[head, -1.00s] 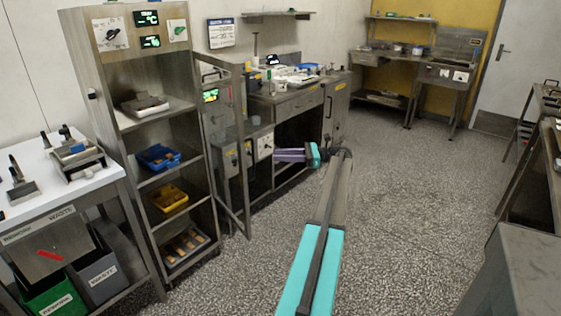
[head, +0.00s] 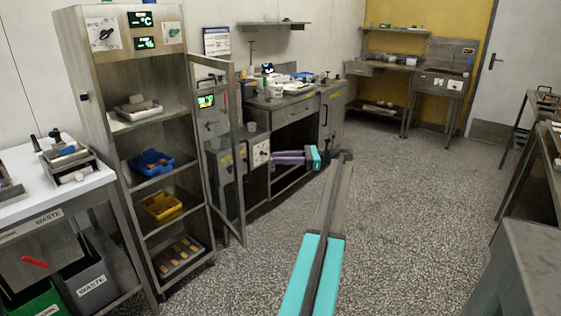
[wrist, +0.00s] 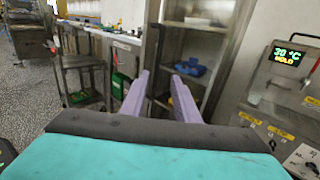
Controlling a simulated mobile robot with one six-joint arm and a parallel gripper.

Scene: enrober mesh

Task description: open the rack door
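The rack (head: 87,110) is a tall steel cabinet with open shelves at the left of the head view. Its door (head: 240,150), a tall narrow metal frame, stands swung out from the rack's right side, and the shelves are exposed. My gripper (head: 275,160) has purple fingers and points left, to the right of the door in the head view, with no visible contact. In the wrist view my gripper (wrist: 160,75) has its fingers spread with nothing held between them. The rack shelves (wrist: 200,22) show beyond the fingertips.
A blue bin (head: 150,162) and a yellow bin (head: 160,205) sit on rack shelves. A white table (head: 75,180) with waste bins stands left of the rack. A machine with a lit display (head: 206,101) stands behind the door. Speckled floor (head: 400,190) is clear on the right.

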